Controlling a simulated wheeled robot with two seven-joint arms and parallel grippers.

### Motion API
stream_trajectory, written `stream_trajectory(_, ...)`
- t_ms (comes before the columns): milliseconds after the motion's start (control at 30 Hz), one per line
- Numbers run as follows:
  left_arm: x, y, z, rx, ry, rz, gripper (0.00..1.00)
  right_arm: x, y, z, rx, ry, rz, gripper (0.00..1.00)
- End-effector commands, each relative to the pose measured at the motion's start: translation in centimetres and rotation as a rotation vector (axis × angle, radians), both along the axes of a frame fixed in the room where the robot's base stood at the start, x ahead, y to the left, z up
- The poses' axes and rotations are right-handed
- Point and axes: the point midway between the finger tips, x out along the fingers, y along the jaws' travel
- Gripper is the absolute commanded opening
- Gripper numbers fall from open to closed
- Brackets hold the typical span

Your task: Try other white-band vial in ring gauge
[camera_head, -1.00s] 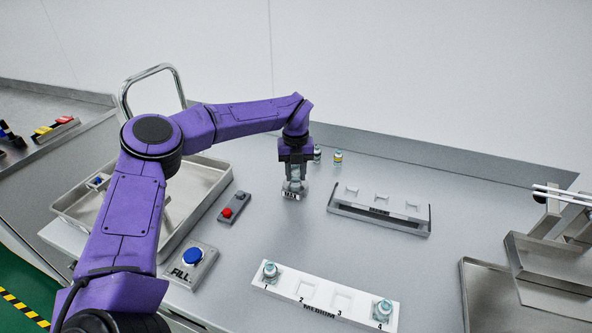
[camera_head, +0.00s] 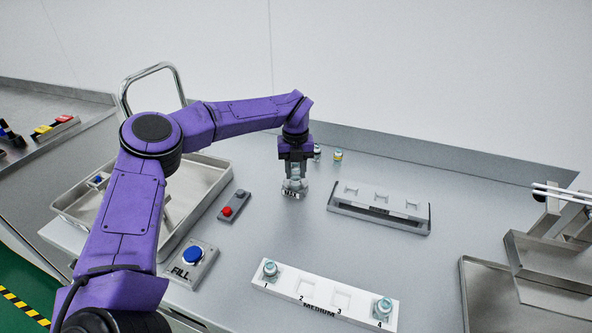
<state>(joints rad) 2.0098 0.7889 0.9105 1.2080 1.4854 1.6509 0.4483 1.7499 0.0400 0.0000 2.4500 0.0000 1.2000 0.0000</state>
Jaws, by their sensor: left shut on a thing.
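My left gripper (camera_head: 294,177) points down at the ring gauge (camera_head: 292,190), a small block marked MAX. It is shut on a small clear vial (camera_head: 294,183), which is at the gauge's opening; how deep it sits is hard to tell. Behind the gripper stand a vial with a whitish band (camera_head: 317,153) and a vial with a yellow band (camera_head: 338,156), both upright on the table. Two more vials stand in the white MEDIUM rack: one in slot 1 (camera_head: 270,268) and one in slot 4 (camera_head: 383,307). My right gripper is not in view.
The MEDIUM rack (camera_head: 324,293) has slots 2 and 3 empty. A second rack (camera_head: 379,207) with empty slots lies to the gauge's right. A blue FILL button (camera_head: 193,256), a red-button box (camera_head: 234,206) and a metal tray (camera_head: 217,172) lie left. The middle table is clear.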

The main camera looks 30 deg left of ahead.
Motion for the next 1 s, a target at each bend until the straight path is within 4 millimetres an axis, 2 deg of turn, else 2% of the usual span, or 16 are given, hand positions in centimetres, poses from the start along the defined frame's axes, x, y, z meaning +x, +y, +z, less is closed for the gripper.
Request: stream_trajectory(1000, 0.01, 0.00, -0.57, 0.000, 0.000, 0.000, 0.04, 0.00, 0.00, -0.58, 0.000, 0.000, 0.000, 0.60)
